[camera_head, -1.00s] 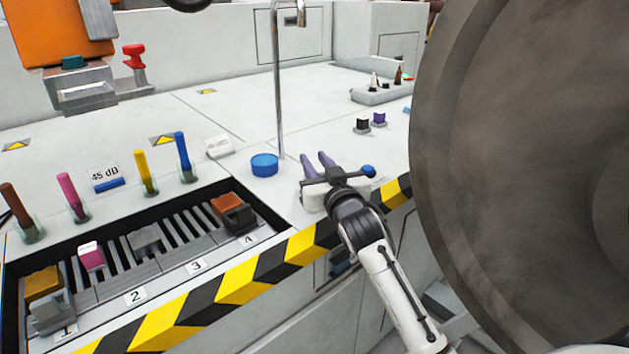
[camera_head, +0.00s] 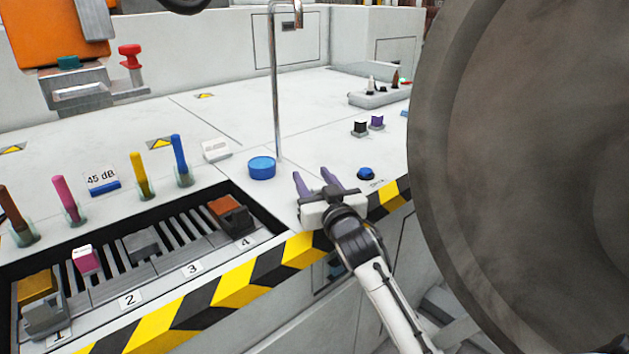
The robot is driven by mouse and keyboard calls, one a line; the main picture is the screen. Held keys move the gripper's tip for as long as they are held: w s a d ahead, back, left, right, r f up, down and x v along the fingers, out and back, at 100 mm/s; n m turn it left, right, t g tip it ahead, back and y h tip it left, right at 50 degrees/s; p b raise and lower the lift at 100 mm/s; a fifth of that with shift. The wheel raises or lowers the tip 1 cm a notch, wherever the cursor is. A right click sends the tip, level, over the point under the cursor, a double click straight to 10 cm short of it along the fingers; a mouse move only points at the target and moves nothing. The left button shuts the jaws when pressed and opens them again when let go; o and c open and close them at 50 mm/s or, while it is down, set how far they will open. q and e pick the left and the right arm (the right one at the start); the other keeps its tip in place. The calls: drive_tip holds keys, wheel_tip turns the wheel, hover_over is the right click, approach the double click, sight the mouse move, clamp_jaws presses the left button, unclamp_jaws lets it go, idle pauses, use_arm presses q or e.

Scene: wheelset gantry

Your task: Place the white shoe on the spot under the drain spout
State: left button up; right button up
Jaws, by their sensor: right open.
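My right gripper (camera_head: 311,175) is open and empty over the bench's front edge, fingers pointing away from me. I cannot tell for sure which piece is the white shoe. A small block with a white and pink top (camera_head: 86,260) sits in the slotted tray near label 2. A small white upright piece (camera_head: 371,83) stands on a grey holder at the back right. A thin metal pipe (camera_head: 275,90) stands behind the gripper, its hooked spout (camera_head: 298,14) at the top. A blue round cap (camera_head: 262,167) lies at its foot. My left gripper is out of view.
The slotted tray (camera_head: 265,215) holds several blocks at the left. Several coloured upright sticks stand behind it. A large dark wheel (camera_head: 500,150) blocks the right side. Black and purple blocks (camera_head: 360,129) stand behind the gripper. The middle of the bench is clear.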

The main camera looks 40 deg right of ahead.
drive_tip(key=p+v, duration=0.1)
drive_tip(key=v, duration=1.1)
drive_tip(key=shift+r, duration=0.15)
